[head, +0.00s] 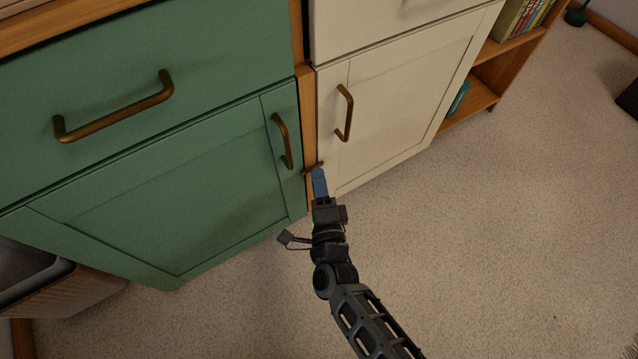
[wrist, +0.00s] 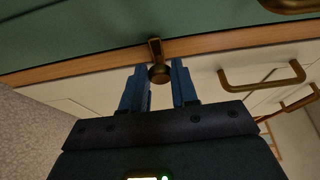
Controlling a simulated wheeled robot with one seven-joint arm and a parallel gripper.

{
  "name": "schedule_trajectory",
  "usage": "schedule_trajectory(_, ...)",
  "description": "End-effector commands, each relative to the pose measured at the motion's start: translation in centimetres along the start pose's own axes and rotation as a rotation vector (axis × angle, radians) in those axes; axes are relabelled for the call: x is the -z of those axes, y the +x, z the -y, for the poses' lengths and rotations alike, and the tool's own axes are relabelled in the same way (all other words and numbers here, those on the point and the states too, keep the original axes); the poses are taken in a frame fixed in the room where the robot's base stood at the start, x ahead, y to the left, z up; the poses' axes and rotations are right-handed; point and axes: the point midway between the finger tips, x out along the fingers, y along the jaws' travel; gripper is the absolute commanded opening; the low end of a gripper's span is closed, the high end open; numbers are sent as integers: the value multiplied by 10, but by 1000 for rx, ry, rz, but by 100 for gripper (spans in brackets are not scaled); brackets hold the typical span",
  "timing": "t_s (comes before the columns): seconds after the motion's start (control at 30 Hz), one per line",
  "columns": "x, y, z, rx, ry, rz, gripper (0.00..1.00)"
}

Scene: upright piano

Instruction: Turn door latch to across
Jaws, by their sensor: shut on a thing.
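The door latch (head: 313,167) is a small brass piece on the wooden strip between the green door (head: 220,190) and the white door (head: 385,110). In the wrist view the latch (wrist: 155,48) has a round knob, and its bar appears to run crosswise over the strip. My gripper (head: 318,174) is at the latch, with blue fingers. In the wrist view my gripper (wrist: 159,73) has one finger on each side of the knob and is shut on it. The fingers partly hide the latch in the head view. Both doors look closed.
Brass handles sit on the green door (head: 282,141) and the white door (head: 345,112), near the latch. A green drawer handle (head: 112,108) sticks out at upper left. A bookshelf (head: 490,75) stands at right.

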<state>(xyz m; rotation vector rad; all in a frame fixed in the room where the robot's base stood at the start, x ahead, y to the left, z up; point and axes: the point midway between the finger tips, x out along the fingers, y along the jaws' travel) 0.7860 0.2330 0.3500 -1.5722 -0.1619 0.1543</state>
Motion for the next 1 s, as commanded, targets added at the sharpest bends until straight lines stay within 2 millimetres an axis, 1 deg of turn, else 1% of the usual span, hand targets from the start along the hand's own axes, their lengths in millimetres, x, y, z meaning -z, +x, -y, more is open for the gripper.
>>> schedule_trajectory(0.4,-1,-1,-1,0,-8,2,0)
schedule_trajectory(0.43,-1,-1,-1,0,-8,2,30)
schedule_trajectory(0.63,0,0,-1,1,-7,1,50)
schedule_trajectory(0.67,0,0,-1,1,-7,1,52)
schedule_trajectory(0.87,0,0,0,1,-6,1,52)
schedule_trajectory(1.0,0,-8,0,1,-6,1,52)
